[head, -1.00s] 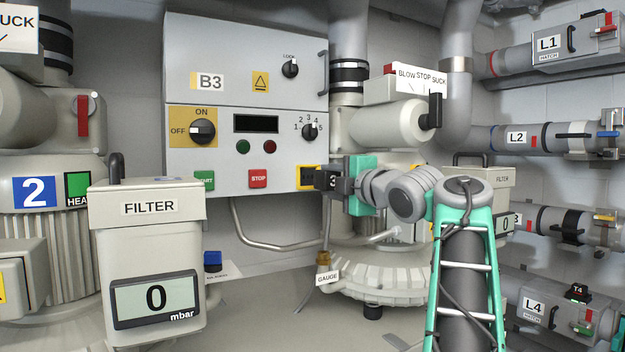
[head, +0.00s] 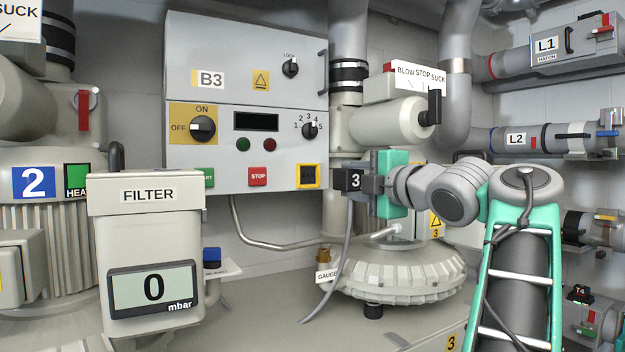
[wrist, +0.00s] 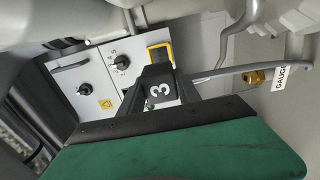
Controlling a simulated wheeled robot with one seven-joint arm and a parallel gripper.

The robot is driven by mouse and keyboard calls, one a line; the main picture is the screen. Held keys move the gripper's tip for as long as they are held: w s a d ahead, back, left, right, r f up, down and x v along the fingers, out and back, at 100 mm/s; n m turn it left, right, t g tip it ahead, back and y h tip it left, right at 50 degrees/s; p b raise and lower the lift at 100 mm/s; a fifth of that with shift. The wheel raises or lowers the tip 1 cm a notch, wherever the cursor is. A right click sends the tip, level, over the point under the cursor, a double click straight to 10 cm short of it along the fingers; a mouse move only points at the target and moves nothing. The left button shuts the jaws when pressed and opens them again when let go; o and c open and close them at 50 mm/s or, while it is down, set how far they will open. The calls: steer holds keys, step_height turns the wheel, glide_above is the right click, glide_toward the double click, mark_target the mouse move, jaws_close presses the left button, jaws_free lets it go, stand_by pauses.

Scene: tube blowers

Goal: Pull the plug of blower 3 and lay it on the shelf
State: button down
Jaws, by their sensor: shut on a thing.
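The plug (head: 353,180) is a black block marked with a white 3. It also shows in the wrist view (wrist: 158,92). My gripper (head: 368,181) is shut on it and holds it in the air to the right of the B3 box. A grey cable (head: 340,270) hangs from the plug down to the grey surface. The yellow-framed socket (head: 308,177) at the lower right of the box is empty, and the plug is clear of it. In the wrist view the yellow frame (wrist: 159,47) shows beyond the plug. I cannot tell which surface is the shelf.
The B3 control box (head: 240,70) hangs on the wall. Blower 3 (head: 400,275) stands below and behind my gripper, with a gauge label (head: 326,276) beside it. A filter unit (head: 150,250) stands at the left front. The grey surface (head: 260,300) between them is mostly bare.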

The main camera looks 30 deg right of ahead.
steer(key=s, duration=0.8)
steer(key=shift+a+b, duration=0.25)
steer(key=shift+b, duration=0.1)
steer(key=shift+w+a, duration=0.1)
steer(key=a+b, duration=0.5)
steer(key=a, duration=0.7)
steer(key=shift+w+a+b, duration=0.15)
steer(key=shift+w+b, duration=0.15)
steer(key=shift+w, duration=0.05)
stand_by(0.4)
step_height(320, 180, down, 25)
steer(key=b, duration=2.5)
steer(key=shift+f, duration=0.2)
steer(key=shift+f+b, duration=0.7)
steer(key=shift+b, duration=0.1)
